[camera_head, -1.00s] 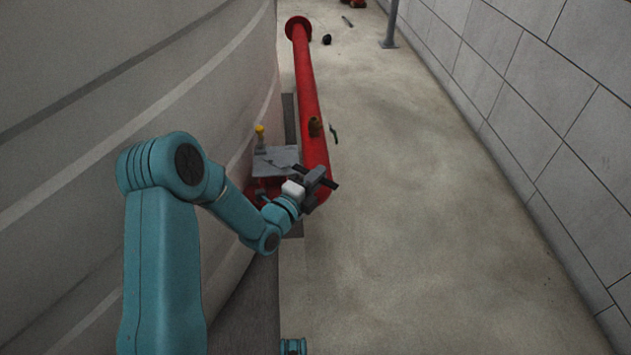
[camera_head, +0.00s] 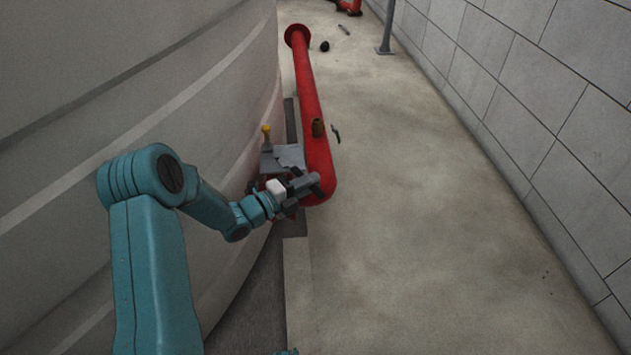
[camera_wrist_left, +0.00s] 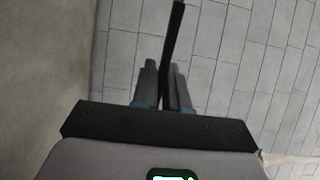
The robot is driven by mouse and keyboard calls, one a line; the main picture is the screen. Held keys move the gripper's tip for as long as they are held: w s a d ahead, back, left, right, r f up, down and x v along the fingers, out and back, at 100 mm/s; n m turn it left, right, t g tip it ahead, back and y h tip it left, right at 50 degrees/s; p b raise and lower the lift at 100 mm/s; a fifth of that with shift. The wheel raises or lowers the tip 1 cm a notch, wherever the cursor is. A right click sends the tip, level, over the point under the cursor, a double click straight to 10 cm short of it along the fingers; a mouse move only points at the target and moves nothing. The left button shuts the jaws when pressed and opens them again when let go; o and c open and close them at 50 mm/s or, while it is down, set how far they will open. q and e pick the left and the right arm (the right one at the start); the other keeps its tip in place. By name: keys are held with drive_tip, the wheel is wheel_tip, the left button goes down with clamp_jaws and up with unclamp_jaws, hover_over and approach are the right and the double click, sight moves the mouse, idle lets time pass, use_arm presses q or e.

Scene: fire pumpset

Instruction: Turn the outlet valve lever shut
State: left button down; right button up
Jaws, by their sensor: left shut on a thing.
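My left gripper (camera_head: 308,186) is at the near, bent end of the red pipe (camera_head: 314,100), beside the grey plate. In the left wrist view its two fingers (camera_wrist_left: 165,88) are closed around a long, thin dark bar, the outlet valve lever (camera_wrist_left: 174,45), which sticks out well past the fingertips. In the head view my gripper and wrist hide most of the valve, and I cannot make out the lever clearly there.
A grey plate (camera_head: 283,157) and a yellow-topped fitting (camera_head: 266,132) stand by the curved tank wall (camera_head: 130,70). The concrete floor (camera_head: 430,220) to the right is clear up to the block wall (camera_head: 540,110).

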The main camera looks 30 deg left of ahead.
use_arm(q)
drive_tip(key=shift+s+a+m+g+h, duration=0.2)
drive_tip(key=shift+s+a+m+h, duration=0.15)
drive_tip(key=shift+s+h, duration=0.15)
drive_tip(key=shift+s+a+m+g+h, duration=0.2)
drive_tip(key=shift+s+m+h, duration=0.15)
drive_tip(key=shift+s+h, duration=0.15)
drive_tip(key=c, duration=1.2)
unclamp_jaws()
drive_tip(key=shift+c, duration=0.2)
drive_tip(key=shift+r, duration=0.1)
